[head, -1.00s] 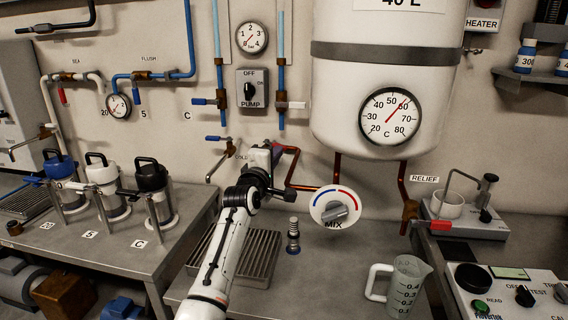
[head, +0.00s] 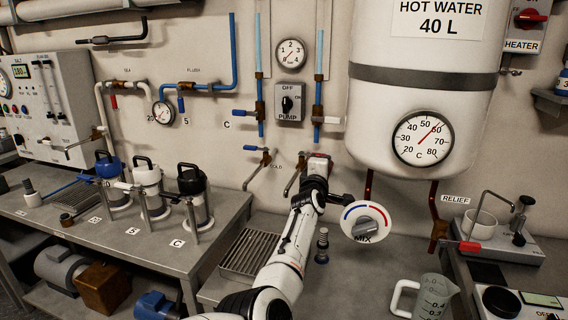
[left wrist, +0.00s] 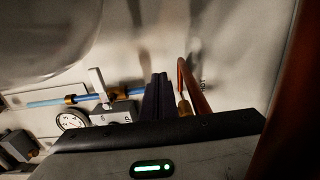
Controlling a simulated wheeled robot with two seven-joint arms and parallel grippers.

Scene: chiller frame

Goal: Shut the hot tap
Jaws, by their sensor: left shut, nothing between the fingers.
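The hot tap's brass spout (head: 292,182) shows on the wall just right of the COLD label. Its handle is mostly hidden behind my left gripper (head: 318,166); a bit of red shows at the gripper's far end, but I cannot tell whether it is the handle. In the left wrist view the dark fingers (left wrist: 158,95) are together and empty. A brass fitting (left wrist: 184,106) and a red-brown pipe (left wrist: 193,85) stand close beside them; I cannot tell whether they touch. The cold tap (head: 262,155) with a blue lever is to the left. My right gripper is not in view.
The MIX dial (head: 365,222) is close on the right, under the white hot water tank (head: 425,110). The pump box (head: 290,104) and a white lever (head: 329,120) are above.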

